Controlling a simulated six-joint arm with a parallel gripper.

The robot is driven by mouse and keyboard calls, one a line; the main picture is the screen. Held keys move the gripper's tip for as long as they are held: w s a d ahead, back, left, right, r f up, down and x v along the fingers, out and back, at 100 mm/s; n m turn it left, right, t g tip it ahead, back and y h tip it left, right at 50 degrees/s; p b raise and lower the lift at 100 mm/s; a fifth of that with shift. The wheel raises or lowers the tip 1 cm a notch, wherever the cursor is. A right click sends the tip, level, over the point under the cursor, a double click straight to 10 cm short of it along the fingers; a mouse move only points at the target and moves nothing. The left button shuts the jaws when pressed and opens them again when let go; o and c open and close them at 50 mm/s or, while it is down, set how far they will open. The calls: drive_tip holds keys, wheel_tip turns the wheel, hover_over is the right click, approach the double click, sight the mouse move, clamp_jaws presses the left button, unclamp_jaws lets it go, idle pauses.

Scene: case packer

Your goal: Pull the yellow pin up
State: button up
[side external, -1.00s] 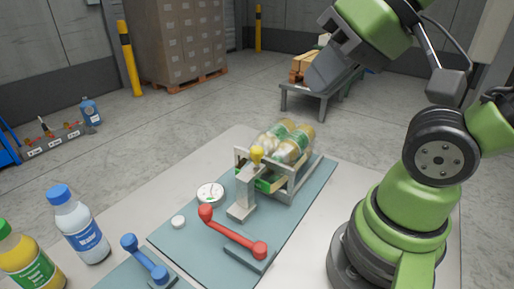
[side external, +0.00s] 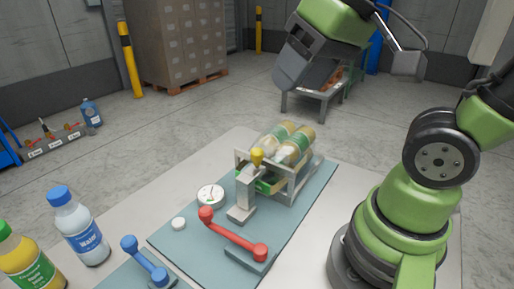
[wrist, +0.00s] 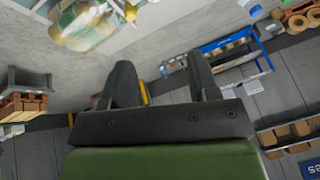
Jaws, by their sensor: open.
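The yellow pin (side external: 257,157) shows its round knob on top of a light grey upright post (side external: 243,195) on the teal mat. The knob is uncovered. In the wrist view, a small yellow knob (wrist: 130,13) shows at the top edge, beside bottles. My gripper (side external: 292,68) is high above and behind the pin in the side external view, well apart from it. In the wrist view its two dark fingers (wrist: 162,78) are spread, with nothing between them.
A metal rack (side external: 290,185) holding bottles stands right behind the post. A red lever (side external: 232,236), a white gauge (side external: 210,196) and a blue lever (side external: 146,262) are in front and to the left. Bottles (side external: 79,228) stand at the left. The air above the pin is clear.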

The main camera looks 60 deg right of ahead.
drive_tip(key=w+d+f+n+g, duration=0.2)
drive_tip(key=w, duration=0.3)
drive_tip(key=n+g+h, duration=0.2)
drive_tip(key=g, duration=0.1)
approach(257, 150)
drive_tip(key=f, duration=0.9)
drive_tip(key=shift+w+d+f, duration=0.2)
drive_tip(key=shift+d+f, duration=0.05)
drive_tip(key=shift+f, duration=0.05)
clamp_jaws()
drive_tip(key=shift+r, duration=2)
